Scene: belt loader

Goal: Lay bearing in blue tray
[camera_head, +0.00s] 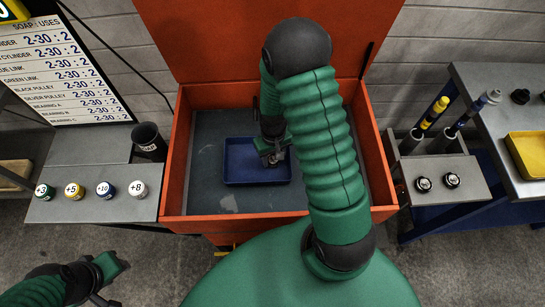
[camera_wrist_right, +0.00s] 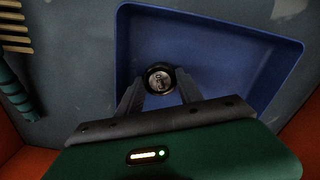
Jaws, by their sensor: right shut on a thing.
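The blue tray (camera_head: 240,176) lies on the grey floor of the orange box in the head view. It fills much of the right wrist view (camera_wrist_right: 235,65). My right gripper (camera_head: 272,158) reaches down over the tray's right part. In the right wrist view its two fingers (camera_wrist_right: 160,82) are shut on the bearing (camera_wrist_right: 160,77), a small round dark and metallic piece. The bearing is over the tray's floor; whether it touches the floor I cannot tell. My left gripper (camera_head: 105,285) is at the lower left of the head view, away from the box; its fingers are unclear.
The orange box (camera_head: 178,160) has tall walls and a raised lid (camera_head: 215,40) around my right arm. A shelf with several round tokens (camera_head: 105,189) stands left. At right are a holder with tools (camera_head: 430,143), two black round pieces (camera_head: 437,182) and a yellow tray (camera_head: 528,150).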

